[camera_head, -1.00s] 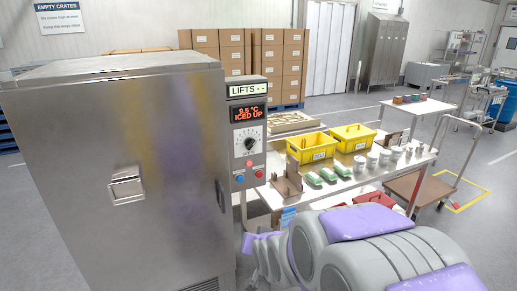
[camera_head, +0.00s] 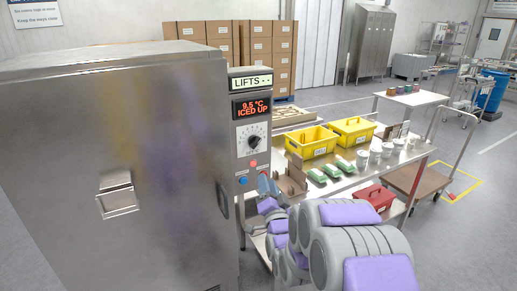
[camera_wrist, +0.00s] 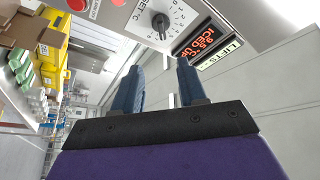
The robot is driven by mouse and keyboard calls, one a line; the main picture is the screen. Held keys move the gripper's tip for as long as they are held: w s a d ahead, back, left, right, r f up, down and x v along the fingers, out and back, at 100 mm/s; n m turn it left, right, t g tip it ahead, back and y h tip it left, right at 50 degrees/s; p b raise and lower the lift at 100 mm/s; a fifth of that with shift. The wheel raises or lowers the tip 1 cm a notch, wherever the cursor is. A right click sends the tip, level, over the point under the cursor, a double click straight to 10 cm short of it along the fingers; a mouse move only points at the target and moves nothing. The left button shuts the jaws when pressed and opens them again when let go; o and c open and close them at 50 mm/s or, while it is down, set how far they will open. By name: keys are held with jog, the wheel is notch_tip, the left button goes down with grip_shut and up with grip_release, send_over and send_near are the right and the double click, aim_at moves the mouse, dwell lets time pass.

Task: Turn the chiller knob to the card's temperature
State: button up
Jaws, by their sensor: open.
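The chiller (camera_head: 120,150) is a large steel cabinet at the left of the head view. Its narrow control panel (camera_head: 242,165) carries a black knob (camera_head: 253,142) on a white dial. Above the dial a red display (camera_head: 251,108) reads "9.5 °C ICED UP". The knob also shows near the top of the wrist view (camera_wrist: 160,22), with its pointer on the dial face. My gripper (camera_wrist: 158,85) has two blue fingers apart with nothing between them, short of the panel. In the head view my gripper (camera_head: 268,186) is below and right of the knob. I cannot make out a temperature card.
Red and blue buttons (camera_head: 253,164) sit below the dial. A steel table (camera_head: 345,178) right of the chiller holds yellow crates (camera_head: 311,142), green packs and white cups. A red box (camera_head: 375,196) is on its lower level. Open floor lies farther right.

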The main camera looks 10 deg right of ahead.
aim_at(256, 146)
jog(key=b+x, duration=0.3)
jog(key=x, duration=1.3)
jog(key=shift+w+a, duration=0.15)
jog(key=shift+w, duration=0.25)
grip_shut()
